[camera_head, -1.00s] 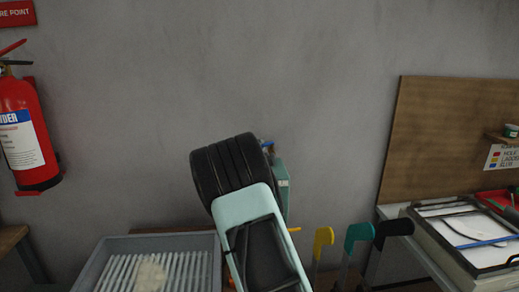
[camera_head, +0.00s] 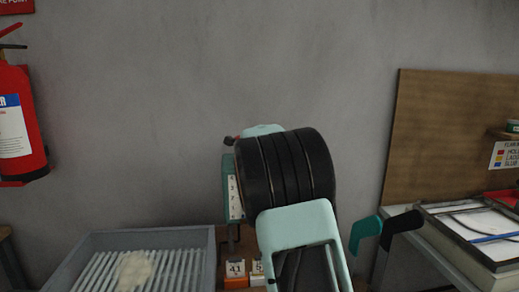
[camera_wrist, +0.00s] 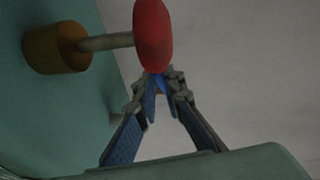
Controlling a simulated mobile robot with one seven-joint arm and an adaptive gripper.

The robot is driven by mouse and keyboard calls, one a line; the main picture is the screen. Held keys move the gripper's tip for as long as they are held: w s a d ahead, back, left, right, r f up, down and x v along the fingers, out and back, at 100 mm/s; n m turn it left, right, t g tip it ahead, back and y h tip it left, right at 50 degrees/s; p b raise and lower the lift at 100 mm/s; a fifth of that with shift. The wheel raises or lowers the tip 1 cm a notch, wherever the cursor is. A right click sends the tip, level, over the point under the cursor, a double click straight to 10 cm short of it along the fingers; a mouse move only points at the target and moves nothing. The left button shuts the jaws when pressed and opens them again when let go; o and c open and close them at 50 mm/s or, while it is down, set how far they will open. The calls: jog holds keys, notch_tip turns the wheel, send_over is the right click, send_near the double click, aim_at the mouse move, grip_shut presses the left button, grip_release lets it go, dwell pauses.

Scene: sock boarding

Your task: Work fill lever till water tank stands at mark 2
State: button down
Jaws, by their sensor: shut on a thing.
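The water tank (camera_head: 227,185) is a teal box standing at the back, partly hidden behind my arm in the head view. A white strip of numbers (camera_head: 235,198) runs down its face; the water level is too small to read. The fill lever shows in the wrist view as a grey rod (camera_wrist: 105,42) from a brass pivot (camera_wrist: 57,47), ending in a red knob (camera_wrist: 153,35). My gripper (camera_wrist: 157,82) is shut on the lower end of the knob. In the head view the red knob (camera_head: 229,140) shows at the tank's upper left, and my fingers are hidden.
A grey ribbed tray (camera_head: 190,240) with a pale lump stands at the left. Small numbered blocks (camera_head: 236,282) sit below the tank. Teal and black upright forms (camera_head: 365,232) stand at the right, near a white bench. A fire extinguisher (camera_head: 20,130) hangs on the left wall.

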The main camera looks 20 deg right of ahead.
jog(key=shift+r, duration=0.25)
jog(key=c, duration=2.1)
grip_release()
jog(key=shift+o, duration=0.4)
jog(key=shift+f, duration=0.15)
jog(key=shift+s, duration=0.1)
jog(key=v, duration=1.2)
jog(key=shift+d, duration=0.1)
